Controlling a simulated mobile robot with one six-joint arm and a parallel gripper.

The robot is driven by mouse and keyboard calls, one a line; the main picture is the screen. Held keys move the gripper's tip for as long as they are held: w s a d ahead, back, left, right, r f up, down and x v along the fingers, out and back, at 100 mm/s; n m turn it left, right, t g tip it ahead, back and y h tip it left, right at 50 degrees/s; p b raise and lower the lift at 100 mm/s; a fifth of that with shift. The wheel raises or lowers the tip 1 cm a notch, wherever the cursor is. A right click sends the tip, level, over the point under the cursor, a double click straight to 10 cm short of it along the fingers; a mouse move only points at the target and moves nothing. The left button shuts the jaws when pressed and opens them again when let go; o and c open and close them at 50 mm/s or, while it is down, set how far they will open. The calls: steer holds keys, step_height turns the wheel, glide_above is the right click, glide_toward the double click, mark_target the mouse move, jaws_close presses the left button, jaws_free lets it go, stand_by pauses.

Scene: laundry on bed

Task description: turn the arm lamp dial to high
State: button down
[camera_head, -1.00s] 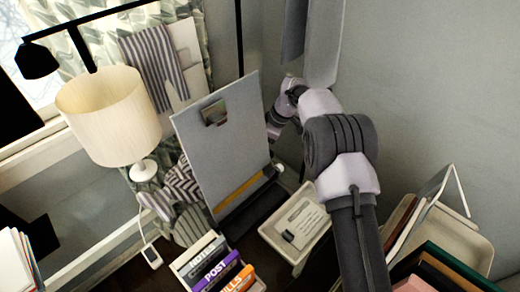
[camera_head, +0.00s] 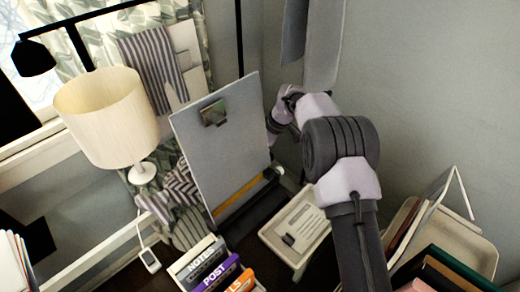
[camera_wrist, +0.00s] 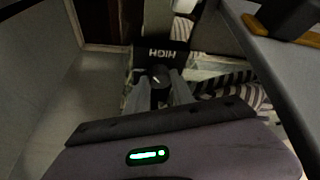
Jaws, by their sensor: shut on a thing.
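The black arm lamp (camera_head: 35,58) hangs its head at the upper left in the head view. In the wrist view, a dark plate with the word HIGH (camera_wrist: 166,54) stands just beyond a small black dial (camera_wrist: 157,75). The dial has a short pale mark that looks slanted; I cannot tell exactly where it points. My gripper (camera_wrist: 159,90) is shut on the dial, with one grey finger on each side. In the head view my gripper and the dial are hidden behind the upright grey board.
The grey board (camera_head: 222,140) stands close beside my wrist and fills the right side of the wrist view. A cream-shaded lamp (camera_head: 105,120), striped cloth (camera_head: 180,185), a labelled file box (camera_head: 212,268) and a pale tray (camera_head: 297,225) are nearby. The wall is at right.

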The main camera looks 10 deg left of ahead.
steer(key=c, duration=1.1)
jaws_free()
steer(key=p+v, duration=0.5)
steer(key=v, duration=1.2)
steer(key=shift+r+p, duration=0.2)
steer(key=shift+p, duration=0.1)
